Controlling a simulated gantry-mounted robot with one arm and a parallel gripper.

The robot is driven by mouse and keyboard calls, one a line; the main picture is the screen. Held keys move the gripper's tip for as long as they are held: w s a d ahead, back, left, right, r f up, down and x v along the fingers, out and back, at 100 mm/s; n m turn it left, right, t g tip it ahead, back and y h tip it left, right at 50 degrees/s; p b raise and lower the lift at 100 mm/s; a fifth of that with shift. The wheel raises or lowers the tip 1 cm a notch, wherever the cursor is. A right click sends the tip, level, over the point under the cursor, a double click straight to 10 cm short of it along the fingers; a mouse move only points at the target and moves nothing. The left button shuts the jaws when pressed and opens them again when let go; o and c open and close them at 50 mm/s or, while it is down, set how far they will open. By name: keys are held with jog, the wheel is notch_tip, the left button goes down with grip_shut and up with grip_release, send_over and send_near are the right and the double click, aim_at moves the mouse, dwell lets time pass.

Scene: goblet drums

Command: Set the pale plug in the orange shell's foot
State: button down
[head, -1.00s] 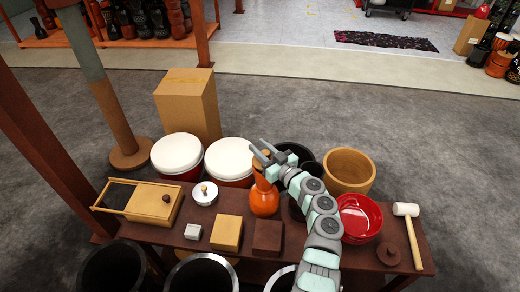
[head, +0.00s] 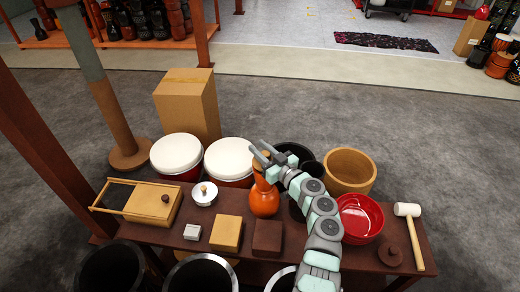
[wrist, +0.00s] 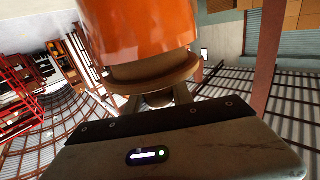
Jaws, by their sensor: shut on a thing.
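The orange shell (head: 264,201) stands on the brown bench with its narrow end up; it fills the top of the wrist view (wrist: 135,30). The pale plug (wrist: 150,76) is a tan disc with a knob, lying against the shell's narrow end in the wrist view. My gripper (head: 264,150) is above the shell. Its fingers (wrist: 157,99) are shut on the plug's knob. The plug looks lined up with the shell's foot, but I cannot tell whether it is fully seated, because the inside of the foot is hidden.
A sliding-lid box (head: 150,205), a small white knobbed lid (head: 203,197), small blocks, a red bowl (head: 368,222) and a mallet (head: 410,235) lie on the bench. White-topped drums (head: 176,152) and a wooden tub (head: 350,185) stand behind it.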

aim_at(268, 157)
jog(key=shift+f, duration=0.2)
jog(key=c, duration=1.4)
grip_release()
jog(key=shift+s+d+r, duration=0.15)
jog(key=shift+s+d, duration=0.2)
jog(key=shift+v, duration=1.1)
jog(key=shift+s+d, duration=0.35)
jog(key=shift+s, duration=0.2)
jog(key=v, duration=0.6)
jog(key=shift+s+d+b, duration=0.2)
jog(key=shift+b, duration=0.1)
